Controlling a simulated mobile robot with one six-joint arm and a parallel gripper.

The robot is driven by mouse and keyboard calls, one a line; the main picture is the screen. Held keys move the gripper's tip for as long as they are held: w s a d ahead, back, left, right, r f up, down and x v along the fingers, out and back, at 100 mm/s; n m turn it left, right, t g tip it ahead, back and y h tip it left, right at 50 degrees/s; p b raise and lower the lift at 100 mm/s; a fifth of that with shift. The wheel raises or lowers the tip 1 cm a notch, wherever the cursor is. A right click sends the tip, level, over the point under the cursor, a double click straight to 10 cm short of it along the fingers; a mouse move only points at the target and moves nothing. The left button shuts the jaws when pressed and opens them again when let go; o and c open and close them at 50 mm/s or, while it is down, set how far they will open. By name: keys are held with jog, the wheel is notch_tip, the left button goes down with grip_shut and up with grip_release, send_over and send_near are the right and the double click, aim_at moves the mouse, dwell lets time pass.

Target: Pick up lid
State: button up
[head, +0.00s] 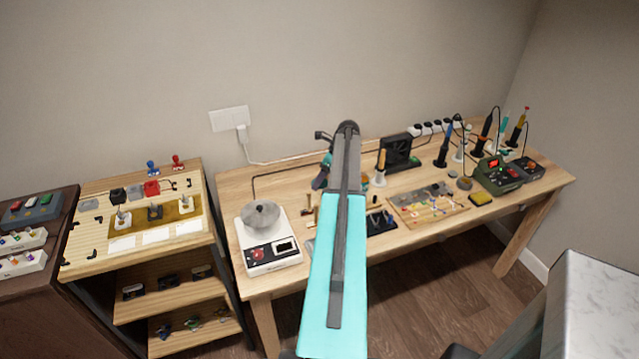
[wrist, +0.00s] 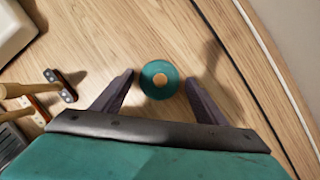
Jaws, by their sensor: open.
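A round grey lid-like piece (head: 260,213) with a small knob sits on top of a white device (head: 272,256) at the left end of the workbench in the head view. In the wrist view, a round teal thing (wrist: 149,85) with a tan centre stands on the wood, seen from above. I cannot tell whether it is a lid or the top of something taller. My gripper (wrist: 160,78) is open, with one finger on each side of the teal thing and a gap to both. Nothing is held. My arm hides part of the bench in the head view.
Hammer-like tools (wrist: 35,90) lie left of my gripper, and a pale object's corner (wrist: 15,30) shows at upper left. The bench edge (wrist: 265,60) runs along the right. A tool board (head: 428,206) and soldering gear (head: 498,175) occupy the right part of the bench.

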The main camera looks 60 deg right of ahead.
jog(key=c, duration=1.3)
jog(key=shift+c, duration=0.2)
jog(key=shift+s+a+f, duration=0.1)
jog(key=shift+r, duration=0.35)
grip_shut()
notch_tip(320, 180, up, 10)
jog(key=b, duration=0.2)
jog(key=shift+f, duration=0.25)
jog(key=shift+r, duration=0.15)
